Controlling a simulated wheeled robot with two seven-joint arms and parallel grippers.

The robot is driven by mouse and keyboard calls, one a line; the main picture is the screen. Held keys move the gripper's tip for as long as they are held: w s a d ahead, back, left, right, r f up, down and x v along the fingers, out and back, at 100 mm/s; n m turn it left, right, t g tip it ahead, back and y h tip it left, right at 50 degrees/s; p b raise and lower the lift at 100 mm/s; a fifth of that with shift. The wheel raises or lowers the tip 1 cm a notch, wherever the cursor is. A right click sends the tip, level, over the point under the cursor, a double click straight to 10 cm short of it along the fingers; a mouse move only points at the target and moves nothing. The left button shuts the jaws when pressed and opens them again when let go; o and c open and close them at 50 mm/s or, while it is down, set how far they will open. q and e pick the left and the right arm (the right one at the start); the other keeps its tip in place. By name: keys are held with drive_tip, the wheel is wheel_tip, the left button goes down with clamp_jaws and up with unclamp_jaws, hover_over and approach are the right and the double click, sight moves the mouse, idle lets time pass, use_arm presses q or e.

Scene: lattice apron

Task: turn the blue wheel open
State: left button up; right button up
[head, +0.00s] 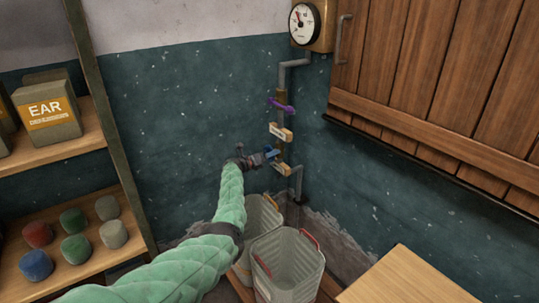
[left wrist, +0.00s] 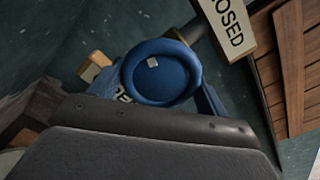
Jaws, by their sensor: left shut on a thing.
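The blue wheel (left wrist: 160,73) fills the middle of the left wrist view, round with a raised rim and a small pale mark on its face. In the head view the blue wheel (head: 271,153) is small and partly covered by my left gripper (head: 256,159). That gripper reaches it from the left, at the pipe by the wall corner, and is shut on the wheel. My right gripper is not in view.
A purple wheel (head: 280,106) and a pale tag (head: 281,132) sit higher on the same pipe. A gauge (head: 302,22) is above. Two grey bins (head: 287,266) stand below. A shelf with boxes is left, a wooden cabinet (head: 440,60) right, and a wooden top (head: 405,280) front right.

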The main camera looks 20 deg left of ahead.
use_arm(q)
drive_tip(key=shift+a+r, duration=0.1)
drive_tip(key=o, duration=1)
drive_tip(key=v, duration=0.7)
drive_tip(key=shift+s+a, duration=0.25)
drive_tip(key=shift+s, duration=0.05)
